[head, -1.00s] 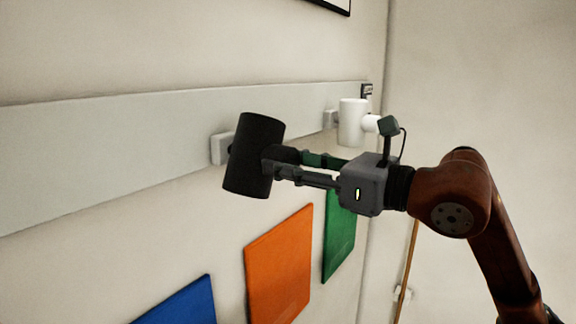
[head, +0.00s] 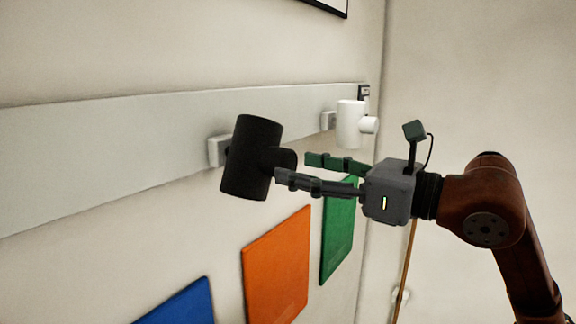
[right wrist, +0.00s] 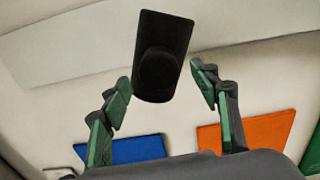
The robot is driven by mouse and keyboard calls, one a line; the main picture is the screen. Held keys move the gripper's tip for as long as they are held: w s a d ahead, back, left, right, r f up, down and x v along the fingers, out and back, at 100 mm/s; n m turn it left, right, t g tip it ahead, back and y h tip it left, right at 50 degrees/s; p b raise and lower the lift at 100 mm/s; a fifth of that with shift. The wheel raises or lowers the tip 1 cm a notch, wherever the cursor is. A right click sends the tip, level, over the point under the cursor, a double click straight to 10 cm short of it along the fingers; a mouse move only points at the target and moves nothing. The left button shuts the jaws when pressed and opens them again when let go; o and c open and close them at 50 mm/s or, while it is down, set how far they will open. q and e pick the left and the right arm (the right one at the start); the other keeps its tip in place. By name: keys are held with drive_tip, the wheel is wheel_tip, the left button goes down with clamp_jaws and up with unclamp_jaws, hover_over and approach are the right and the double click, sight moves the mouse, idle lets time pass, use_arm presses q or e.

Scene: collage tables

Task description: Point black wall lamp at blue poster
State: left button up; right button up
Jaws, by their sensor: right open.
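The black wall lamp (head: 250,158) is a cylinder with a round knob on its near side, mounted on the grey wall rail. It stands slightly tilted. In the right wrist view the lamp (right wrist: 163,50) is ahead, between and beyond the fingertips. The blue poster (head: 185,304) is low on the wall at the lower left, partly cut off; it also shows in the right wrist view (right wrist: 135,149). My right gripper (head: 290,167) is open and empty, its fingertips just right of the knob. My left gripper is not in view.
A white wall lamp (head: 351,124) is farther along the rail (head: 100,145). An orange poster (head: 277,266) and a green poster (head: 339,230) hang below the rail. A wooden stick (head: 405,268) is near the corner.

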drive_tip(key=v, duration=0.8)
drive_tip(key=shift+d, duration=0.15)
